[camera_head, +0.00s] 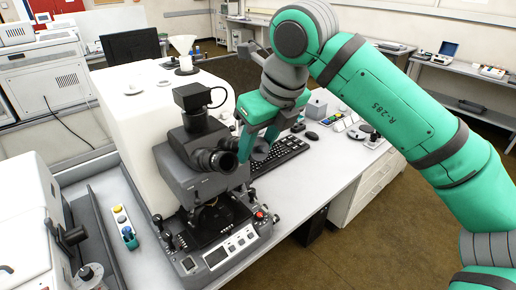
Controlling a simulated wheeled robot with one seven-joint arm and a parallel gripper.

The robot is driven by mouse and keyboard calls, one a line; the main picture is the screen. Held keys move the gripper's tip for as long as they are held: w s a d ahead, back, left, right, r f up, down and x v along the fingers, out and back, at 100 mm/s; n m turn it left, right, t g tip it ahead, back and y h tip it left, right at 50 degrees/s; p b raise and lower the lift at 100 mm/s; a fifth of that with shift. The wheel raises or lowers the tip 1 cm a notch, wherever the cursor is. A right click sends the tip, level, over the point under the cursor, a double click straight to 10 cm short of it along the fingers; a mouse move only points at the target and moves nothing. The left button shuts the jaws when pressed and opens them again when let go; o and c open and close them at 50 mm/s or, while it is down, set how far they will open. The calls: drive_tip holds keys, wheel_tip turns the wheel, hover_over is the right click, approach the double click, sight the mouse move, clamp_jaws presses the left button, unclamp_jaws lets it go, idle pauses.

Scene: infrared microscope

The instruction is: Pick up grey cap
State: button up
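My gripper (256,148) is at the end of the green arm, pointing down beside the microscope's eyepieces (220,160). Its two green fingers look apart. A dark round part (261,151) shows near the fingertips; I cannot tell whether it is a cap or an eyepiece, or whether it touches the fingers. The infrared microscope (203,150) is dark grey, with a white housing behind it. I cannot single out the grey cap for sure. A small round grey piece with a dark top (374,140) stands on the bench to the right, clear of my gripper.
A black keyboard (280,156) and a mouse (311,135) lie right of the microscope. A grey block (317,106) stands behind them. A control panel (230,247) is at the microscope's front. The white bench (325,172) has free room in front of the keyboard.

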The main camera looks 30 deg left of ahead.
drive_tip(key=shift+r, duration=0.2)
drive_tip(key=shift+d+r, duration=0.15)
drive_tip(key=s+d+r, duration=0.1)
drive_tip(key=s+d, duration=0.2)
drive_tip(key=d, duration=0.7)
drive_tip(key=s+d+r, duration=0.1)
drive_tip(key=s+d, duration=0.3)
drive_tip(key=d, duration=0.7)
drive_tip(key=shift+s, duration=0.2)
idle(0.5)
